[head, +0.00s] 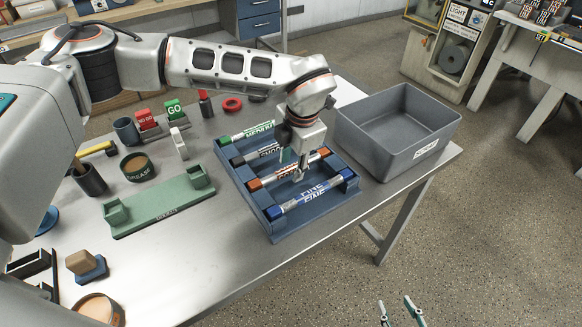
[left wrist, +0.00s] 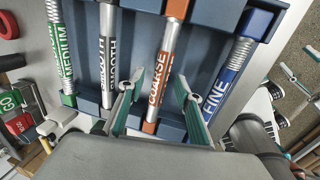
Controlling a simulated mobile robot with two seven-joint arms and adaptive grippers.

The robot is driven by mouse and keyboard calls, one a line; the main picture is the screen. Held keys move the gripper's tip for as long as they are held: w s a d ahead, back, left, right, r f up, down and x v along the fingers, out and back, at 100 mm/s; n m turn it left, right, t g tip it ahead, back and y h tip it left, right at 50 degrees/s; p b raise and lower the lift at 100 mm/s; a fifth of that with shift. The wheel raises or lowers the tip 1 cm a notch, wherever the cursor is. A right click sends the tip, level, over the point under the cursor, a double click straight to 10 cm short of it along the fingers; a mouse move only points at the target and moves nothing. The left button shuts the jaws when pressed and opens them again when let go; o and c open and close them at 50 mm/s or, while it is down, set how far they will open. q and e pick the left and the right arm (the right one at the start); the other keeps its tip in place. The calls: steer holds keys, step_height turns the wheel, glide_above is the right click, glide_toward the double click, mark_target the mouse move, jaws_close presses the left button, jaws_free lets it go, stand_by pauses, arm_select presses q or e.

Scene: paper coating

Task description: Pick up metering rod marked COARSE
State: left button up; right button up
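The metering rod marked COARSE (head: 316,163) has orange ends and lies in the blue rack, between the rods marked SMOOTH (head: 262,152) and FINE (head: 311,196). My left gripper (head: 295,165) points down over the rack at the COARSE rod and covers part of its label. My right gripper (head: 396,302) is open and empty at the bottom edge of the head view, beyond the table.
The blue rack (head: 287,229) also holds a green-ended MEDIUM rod (head: 246,133). A grey bin (head: 383,158) stands close to its right. A green cradle (head: 160,211), a grease tub (head: 138,168) and a dark cup (head: 90,180) stand to the left.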

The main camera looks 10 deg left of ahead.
arm_select(q)
jaws_close()
steer(key=shift+r, duration=0.1)
